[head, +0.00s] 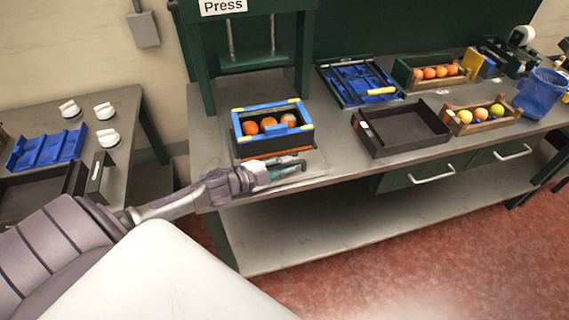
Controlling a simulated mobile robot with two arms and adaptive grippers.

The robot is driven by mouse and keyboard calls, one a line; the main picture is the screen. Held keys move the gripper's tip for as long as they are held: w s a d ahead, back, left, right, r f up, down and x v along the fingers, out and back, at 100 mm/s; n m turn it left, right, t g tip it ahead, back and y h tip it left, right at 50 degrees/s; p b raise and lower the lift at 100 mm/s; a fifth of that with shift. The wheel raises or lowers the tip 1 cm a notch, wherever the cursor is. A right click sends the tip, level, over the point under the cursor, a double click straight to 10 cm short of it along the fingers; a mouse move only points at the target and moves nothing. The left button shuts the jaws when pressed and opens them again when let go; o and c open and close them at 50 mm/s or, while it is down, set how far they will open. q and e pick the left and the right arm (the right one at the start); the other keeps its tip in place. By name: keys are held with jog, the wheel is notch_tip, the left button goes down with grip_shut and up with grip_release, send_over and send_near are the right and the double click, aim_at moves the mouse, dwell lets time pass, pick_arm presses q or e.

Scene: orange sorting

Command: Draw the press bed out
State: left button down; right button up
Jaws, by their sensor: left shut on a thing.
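The press (252,60), a dark green frame with a label, stands on the bench at the upper middle. The press bed (250,151), dark and low with an orange strip along its front, lies in front of the press posts. A crate with a blue and yellow rim (240,122) sits on it and holds several oranges (268,125). My left gripper (288,171) is at the front of the bed, shut on what seems to be its handle. Its fingers largely hide the handle. My right gripper is not in view.
To the right on the bench are an empty black tray (385,150), a blue tray (338,92), wooden crates of fruit (456,129) and a blue basket (541,93). A side table (138,108) stands left. Bare bench lies right of the bed's front.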

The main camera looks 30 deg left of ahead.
pick_arm(q)
jog(key=shift+s+d+f, duration=0.15)
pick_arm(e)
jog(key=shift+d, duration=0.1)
pick_arm(q)
jog(key=c, duration=1.1)
grip_release()
jog(key=shift+c, duration=0.2)
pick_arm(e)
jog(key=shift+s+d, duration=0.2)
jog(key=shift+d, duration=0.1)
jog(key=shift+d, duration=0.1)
pick_arm(q)
jog(key=shift+s, duration=0.1)
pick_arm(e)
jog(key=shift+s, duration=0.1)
pick_arm(q)
jog(key=shift+s, duration=0.3)
jog(key=v, duration=1.1)
jog(key=shift+r, duration=0.2)
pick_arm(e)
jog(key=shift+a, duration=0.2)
